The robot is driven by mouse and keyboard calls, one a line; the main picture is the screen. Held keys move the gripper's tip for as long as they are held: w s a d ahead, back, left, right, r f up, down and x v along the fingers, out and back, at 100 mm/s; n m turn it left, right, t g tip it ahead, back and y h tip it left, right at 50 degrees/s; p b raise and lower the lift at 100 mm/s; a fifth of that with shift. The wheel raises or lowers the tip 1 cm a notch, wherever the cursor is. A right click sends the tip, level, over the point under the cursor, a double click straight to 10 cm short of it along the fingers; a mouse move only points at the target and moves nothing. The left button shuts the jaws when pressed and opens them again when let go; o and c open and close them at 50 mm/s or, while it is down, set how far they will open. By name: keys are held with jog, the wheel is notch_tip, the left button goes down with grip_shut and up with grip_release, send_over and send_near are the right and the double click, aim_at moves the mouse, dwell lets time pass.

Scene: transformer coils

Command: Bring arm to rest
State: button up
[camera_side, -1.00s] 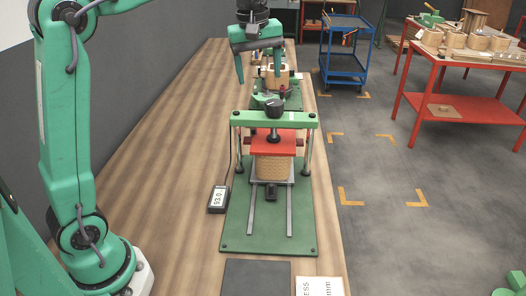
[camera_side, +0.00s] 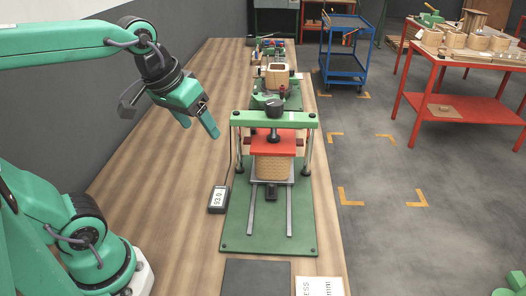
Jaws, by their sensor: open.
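My gripper (camera_side: 196,121) is in the air over the left part of the wooden bench, to the left of the press. Its green fingers point down and to the right, it is open, and nothing shows between them. The green press (camera_side: 275,120) stands on a green base plate, with a red plate (camera_side: 272,146) lying on a tan wound coil (camera_side: 273,168). My gripper is apart from the press and the coil.
A small display box (camera_side: 218,199) sits left of the press base. Another coil block (camera_side: 277,76) sits in a green fixture farther back. The wooden bench (camera_side: 165,215) is bare on the left. A blue cart (camera_side: 346,66) and a red table (camera_side: 460,107) stand on the floor at right.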

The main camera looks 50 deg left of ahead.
jog(key=s+f+m, duration=0.1)
jog(key=s+f, duration=0.1)
jog(key=s+f+m, duration=0.1)
jog(key=s+f, duration=0.1)
jog(key=shift+s+d+t, duration=0.1)
jog(key=shift+d+t, duration=0.1)
jog(key=shift+t, duration=0.2)
dwell(1.4)
